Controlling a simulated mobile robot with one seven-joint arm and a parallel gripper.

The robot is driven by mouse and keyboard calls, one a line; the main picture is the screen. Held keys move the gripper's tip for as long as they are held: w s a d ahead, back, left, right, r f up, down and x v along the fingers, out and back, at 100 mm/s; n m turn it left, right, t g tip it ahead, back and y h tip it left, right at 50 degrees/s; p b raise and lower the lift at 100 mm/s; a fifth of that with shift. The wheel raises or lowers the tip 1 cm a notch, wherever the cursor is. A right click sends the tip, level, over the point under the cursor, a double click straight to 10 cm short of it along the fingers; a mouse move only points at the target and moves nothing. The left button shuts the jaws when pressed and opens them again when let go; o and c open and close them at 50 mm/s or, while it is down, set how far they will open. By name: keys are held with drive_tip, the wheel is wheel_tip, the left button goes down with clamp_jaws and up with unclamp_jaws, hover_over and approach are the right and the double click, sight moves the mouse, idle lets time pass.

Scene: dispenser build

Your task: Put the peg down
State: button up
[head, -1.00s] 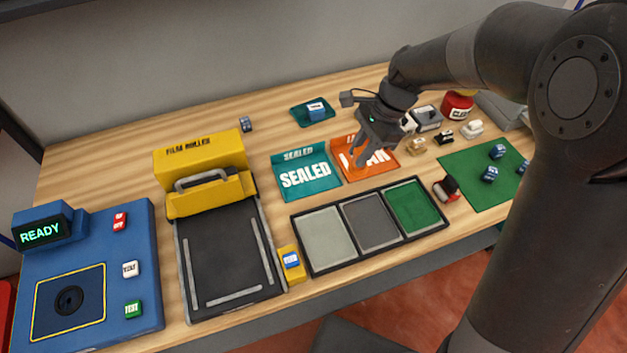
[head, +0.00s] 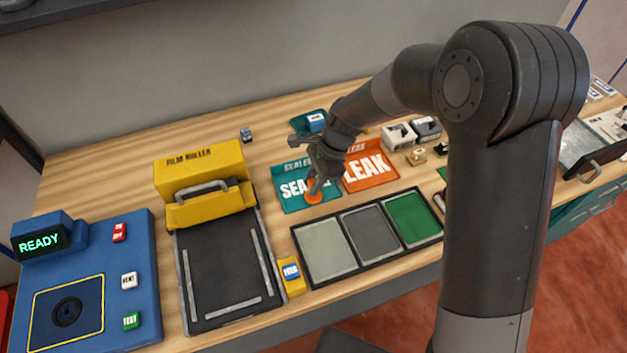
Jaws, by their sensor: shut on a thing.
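My gripper (head: 315,182) is over the teal SEALED tray (head: 283,203), fingers pointing down. It is shut on a small orange piece, the peg (head: 314,193), which shows at the fingertips. The peg covers part of the tray's lettering. I cannot tell whether it touches the tray or hangs above it. The fingers and wrist hide part of the peg and the tray's right side.
The orange LEAK tray (head: 372,170) is right of the SEALED tray. A black frame with three pads (head: 370,233) lies in front. The yellow film roller (head: 200,180) stands left, the blue READY station (head: 95,270) farther left. My arm hides much of the right side.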

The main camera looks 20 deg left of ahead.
drive_tip(key=o, duration=1)
drive_tip(key=shift+f, duration=0.1)
drive_tip(key=v, duration=1.2)
